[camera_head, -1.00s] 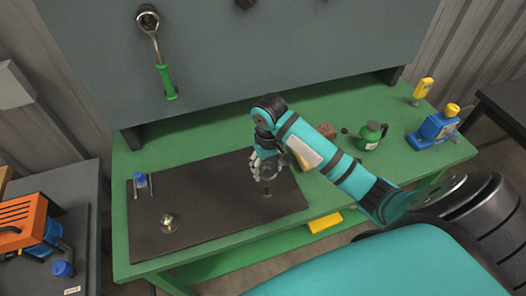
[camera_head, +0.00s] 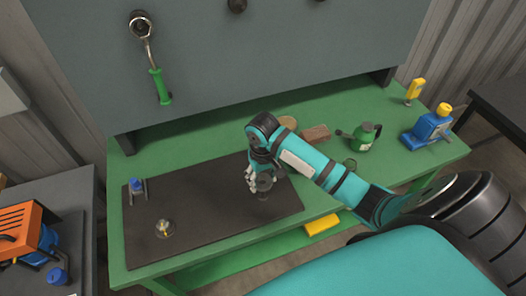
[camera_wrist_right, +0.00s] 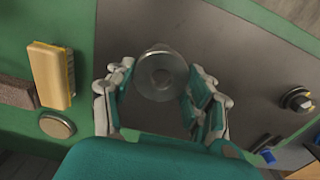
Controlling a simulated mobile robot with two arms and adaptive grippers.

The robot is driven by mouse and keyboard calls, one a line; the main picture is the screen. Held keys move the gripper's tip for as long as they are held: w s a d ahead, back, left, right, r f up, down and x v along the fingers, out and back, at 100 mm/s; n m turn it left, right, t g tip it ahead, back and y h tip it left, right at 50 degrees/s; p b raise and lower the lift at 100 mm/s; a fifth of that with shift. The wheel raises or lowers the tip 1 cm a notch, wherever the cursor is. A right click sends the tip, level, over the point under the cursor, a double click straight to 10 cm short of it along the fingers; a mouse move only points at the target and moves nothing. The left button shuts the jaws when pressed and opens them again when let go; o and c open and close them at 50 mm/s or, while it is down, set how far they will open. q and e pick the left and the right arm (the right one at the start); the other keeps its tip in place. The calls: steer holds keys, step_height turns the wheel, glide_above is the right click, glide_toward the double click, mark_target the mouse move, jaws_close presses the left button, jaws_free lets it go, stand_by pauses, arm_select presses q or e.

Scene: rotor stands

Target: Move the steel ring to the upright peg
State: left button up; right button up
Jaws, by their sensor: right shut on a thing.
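My right gripper (camera_head: 256,184) is over the right part of the dark mat (camera_head: 205,190), shut on the steel ring (camera_head: 266,182). In the right wrist view the grey ring (camera_wrist_right: 161,76) sits between the fingertips, its hole facing the camera. A dark stand foot (camera_head: 264,196) shows just below the ring; whether the ring still touches that stand is hidden. The upright peg (camera_head: 165,227) stands on a round base at the mat's front left, with nothing on it. It also shows at the right of the right wrist view (camera_wrist_right: 298,100). My left gripper is out of view.
A small blue-topped holder (camera_head: 137,188) stands at the mat's back left. A brown block (camera_head: 315,134), a green can (camera_head: 364,137) and a blue vise-like tool (camera_head: 428,130) are on the green bench (camera_head: 390,168) at right. The mat between ring and peg is clear.

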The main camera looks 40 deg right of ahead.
stand_by(0.3)
steer(key=shift+f, duration=0.5)
steer(key=shift+f, duration=0.3)
stand_by(0.3)
steer(key=shift+f, duration=0.3)
steer(key=shift+f, duration=0.4)
stand_by(0.3)
steer(key=shift+f, duration=1.1)
steer(key=shift+f, duration=0.3)
steer(key=shift+f+b, duration=0.45)
steer(key=shift+f, duration=0.3)
